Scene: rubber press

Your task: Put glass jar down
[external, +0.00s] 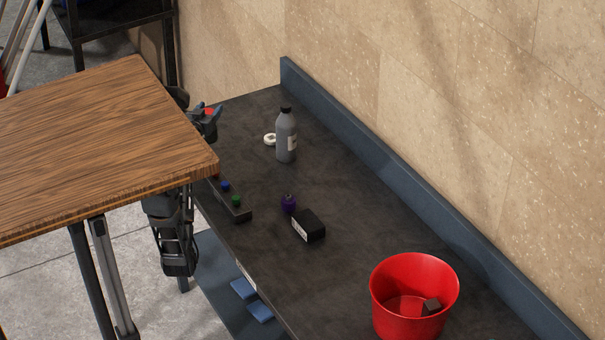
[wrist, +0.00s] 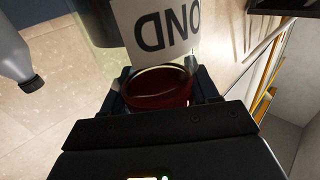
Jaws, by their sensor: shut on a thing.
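The glass jar (wrist: 157,88) shows in the wrist view as a clear rim with dark red contents. It sits between the two black fingers of my gripper (wrist: 162,92), which is shut on it. In the external view my gripper (external: 204,120) is at the far left end of the dark bench (external: 345,265), just past the corner of the wooden table. A small red spot shows between its fingers there. Most of the jar is hidden in that view, and I cannot tell whether it touches the bench.
A grey bottle (external: 286,140) and a white ring (external: 269,139) stand near my gripper. A button box (external: 236,213), purple item (external: 289,203), black box (external: 309,228) and red bucket (external: 414,275) are farther along. The wooden table (external: 95,140) blocks part of my arm. A lettered white sign (wrist: 158,30) is close.

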